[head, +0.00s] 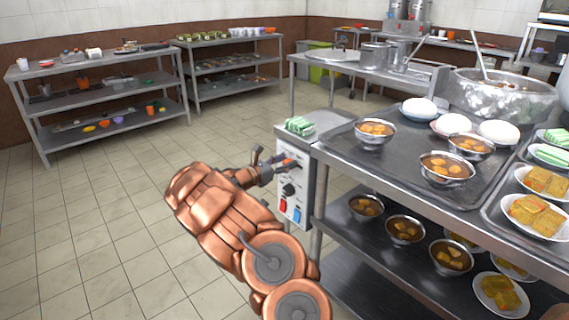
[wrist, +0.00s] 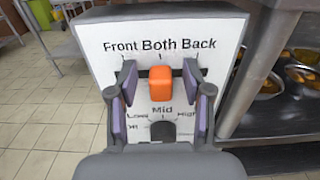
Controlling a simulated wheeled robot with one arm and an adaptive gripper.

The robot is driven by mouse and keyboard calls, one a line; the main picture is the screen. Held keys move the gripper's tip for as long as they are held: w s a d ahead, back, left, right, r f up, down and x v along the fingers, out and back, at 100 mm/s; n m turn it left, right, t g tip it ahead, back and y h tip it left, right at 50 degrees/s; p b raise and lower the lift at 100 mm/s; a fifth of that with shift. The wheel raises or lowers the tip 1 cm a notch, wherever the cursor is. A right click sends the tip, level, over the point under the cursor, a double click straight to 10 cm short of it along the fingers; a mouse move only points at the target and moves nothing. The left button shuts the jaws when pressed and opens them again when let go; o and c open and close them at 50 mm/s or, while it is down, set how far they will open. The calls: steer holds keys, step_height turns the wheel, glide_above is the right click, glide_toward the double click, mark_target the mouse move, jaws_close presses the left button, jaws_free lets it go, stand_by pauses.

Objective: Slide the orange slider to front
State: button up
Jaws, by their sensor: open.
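The orange slider (wrist: 160,84) stands out from a white control panel (wrist: 161,42) in the wrist view. It sits under the word Both, midway between the Front mark on the left and the Back mark on the right. My gripper (wrist: 160,88) is open, with one purple-padded finger on each side of the slider and a gap to it on both sides. In the head view my gripper (head: 277,168) is at the upper part of the panel's face, where it hides the slider.
Below the slider is a black knob (head: 288,189), with a red switch (head: 283,205) and a blue switch (head: 296,214) under it. A metal counter (head: 420,180) with bowls stands right of the panel. Green-and-white packets (head: 299,126) lie on top. The tiled floor at left is clear.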

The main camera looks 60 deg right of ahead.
jaws_close()
stand_by(0.4)
steer(key=shift+w+d+p, duration=0.2)
steer(key=shift+w+p, duration=0.2)
steer(key=shift+w, duration=0.35)
steer(key=shift+w+d+p, duration=0.15)
steer(key=shift+w+p, duration=0.2)
steer(key=shift+w, duration=0.35)
steer(key=shift+w+d+p, duration=0.2)
steer(key=shift+w+p, duration=0.2)
steer(key=shift+w, duration=0.35)
jaws_free()
steer(key=v, duration=1.2)
